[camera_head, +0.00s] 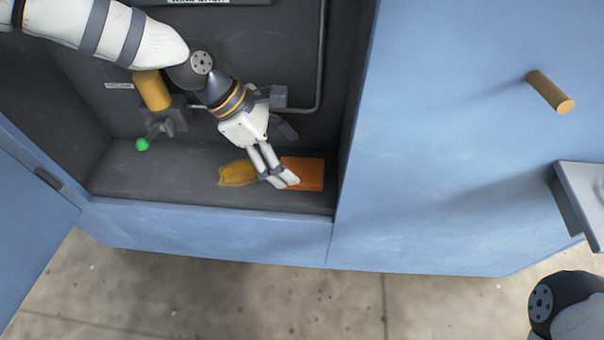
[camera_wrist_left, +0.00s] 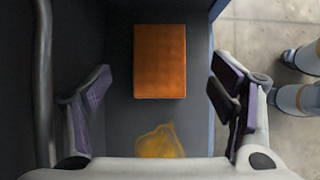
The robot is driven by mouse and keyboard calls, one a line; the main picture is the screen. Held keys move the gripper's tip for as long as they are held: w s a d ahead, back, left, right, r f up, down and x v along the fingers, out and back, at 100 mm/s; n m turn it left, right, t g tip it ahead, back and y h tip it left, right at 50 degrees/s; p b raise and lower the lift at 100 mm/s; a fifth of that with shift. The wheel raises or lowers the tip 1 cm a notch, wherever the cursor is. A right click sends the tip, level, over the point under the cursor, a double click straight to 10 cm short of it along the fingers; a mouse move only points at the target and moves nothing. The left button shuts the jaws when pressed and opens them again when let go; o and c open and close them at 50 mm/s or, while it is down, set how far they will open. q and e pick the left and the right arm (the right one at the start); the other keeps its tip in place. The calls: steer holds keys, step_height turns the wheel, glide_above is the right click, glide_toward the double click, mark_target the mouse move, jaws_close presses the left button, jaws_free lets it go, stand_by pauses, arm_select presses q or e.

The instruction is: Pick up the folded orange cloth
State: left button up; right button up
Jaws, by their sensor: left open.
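The folded orange cloth (camera_head: 308,174) lies flat on the dark floor of the open cabinet, near its right wall. It also shows in the left wrist view (camera_wrist_left: 160,62) as an orange rectangle, between the two fingers and ahead of them. My left gripper (camera_head: 284,179) is open and empty. In the head view its fingers overlap the cloth's left part. I cannot tell whether they touch it. In the left wrist view the fingers (camera_wrist_left: 160,95) stand wide apart, one on each side of the cloth. My right gripper is not in view.
A yellow-brown patch (camera_head: 236,173), like a spill, lies left of the cloth. A yellow cylinder (camera_head: 152,90) and a valve with a green knob (camera_head: 142,145) are at the back. The cabinet's front lip (camera_head: 210,222) and right wall bound the space. The floor's left part is clear.

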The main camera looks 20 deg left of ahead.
mark_target(301, 170)
arm_select(q)
steer(key=b+x, duration=0.1)
steer(key=x, duration=0.3)
steer(key=shift+a+f+b, duration=0.15)
steer(key=shift+f+b, duration=0.2)
steer(key=shift+r, duration=0.1)
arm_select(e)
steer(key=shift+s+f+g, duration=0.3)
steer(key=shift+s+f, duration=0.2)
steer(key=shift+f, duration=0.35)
arm_select(q)
steer(key=c, duration=1.2)
steer(key=shift+o, duration=0.2)
